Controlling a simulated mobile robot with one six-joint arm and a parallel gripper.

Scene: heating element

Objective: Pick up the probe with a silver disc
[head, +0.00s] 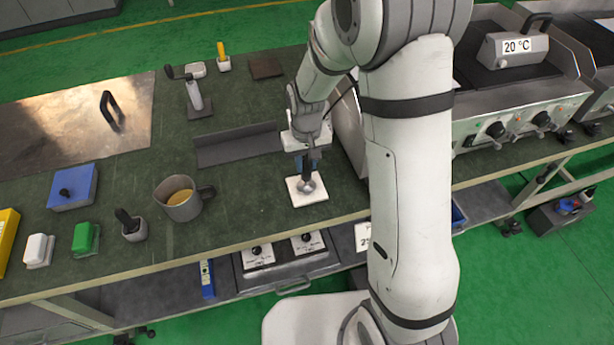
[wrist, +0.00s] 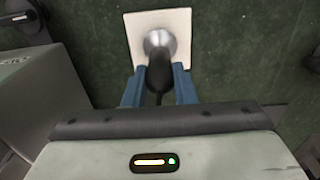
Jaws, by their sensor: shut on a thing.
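The probe with a silver disc (wrist: 160,42) stands on a white square pad (wrist: 136,20) in the wrist view. Its black handle points toward my gripper (wrist: 160,88), and the blue fingers are shut on that handle. In the head view the silver disc (head: 306,187) is over the white pad (head: 318,196) near the front edge of the bench. My gripper (head: 308,165) is right above it, pointing down. Whether the disc touches the pad or is just above it I cannot tell.
A grey mug (head: 180,205) with yellowish contents stands left of the pad. A dark angled rail (head: 237,147) lies behind it. A grey hot plate unit (head: 500,105) with a 20 °C display stands at the right. Bare green bench top (head: 245,205) lies between mug and pad.

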